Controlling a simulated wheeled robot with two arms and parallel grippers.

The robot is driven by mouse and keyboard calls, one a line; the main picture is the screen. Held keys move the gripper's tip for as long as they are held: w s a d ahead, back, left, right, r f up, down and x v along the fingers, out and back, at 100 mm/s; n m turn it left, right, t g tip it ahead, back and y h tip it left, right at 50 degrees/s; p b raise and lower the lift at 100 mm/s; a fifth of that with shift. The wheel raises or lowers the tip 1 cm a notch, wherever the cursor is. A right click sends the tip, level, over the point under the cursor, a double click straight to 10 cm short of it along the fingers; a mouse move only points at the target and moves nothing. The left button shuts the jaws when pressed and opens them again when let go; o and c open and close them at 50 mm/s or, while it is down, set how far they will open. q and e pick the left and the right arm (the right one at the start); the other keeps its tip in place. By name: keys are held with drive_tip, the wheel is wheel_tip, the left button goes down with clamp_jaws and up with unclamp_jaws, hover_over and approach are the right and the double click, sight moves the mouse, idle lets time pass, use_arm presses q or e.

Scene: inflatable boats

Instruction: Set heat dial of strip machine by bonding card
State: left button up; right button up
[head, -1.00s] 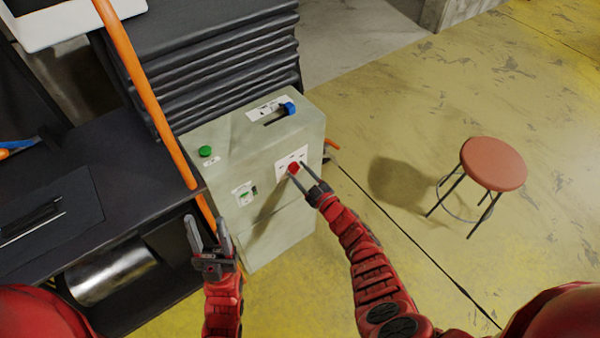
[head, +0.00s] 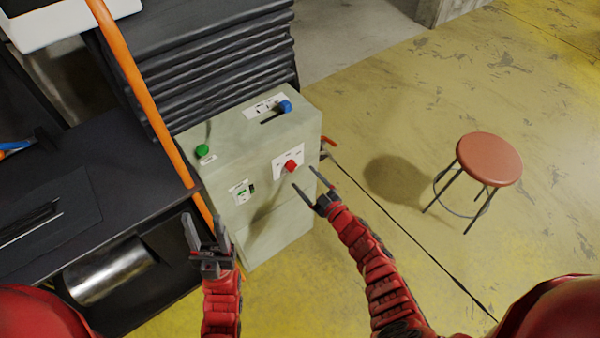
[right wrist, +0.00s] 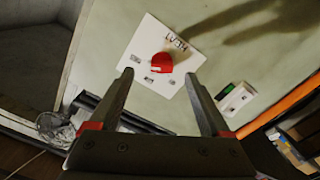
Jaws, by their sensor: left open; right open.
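The strip machine (head: 270,200) is a pale green-grey box beside the dark bench. Its red heat dial (head: 291,166) sits on a white label plate on the front face; in the right wrist view the dial (right wrist: 161,63) lies ahead between the fingers, with a gap. My right gripper (head: 304,178) is open and empty, just in front of and below the dial, apart from it. My left gripper (head: 206,232) is open and empty, left of the machine's front. No bonding card can be made out.
The machine also has a green button (head: 202,151), a blue lever (head: 285,106) in a top slot and a small switch plate (head: 242,191). An orange pole (head: 140,90) slants past its left. A red stool (head: 489,159) stands right on open yellow floor.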

drive_tip(key=b+v, duration=0.1)
drive_tip(key=v, duration=1.1)
drive_tip(key=shift+s, duration=0.3)
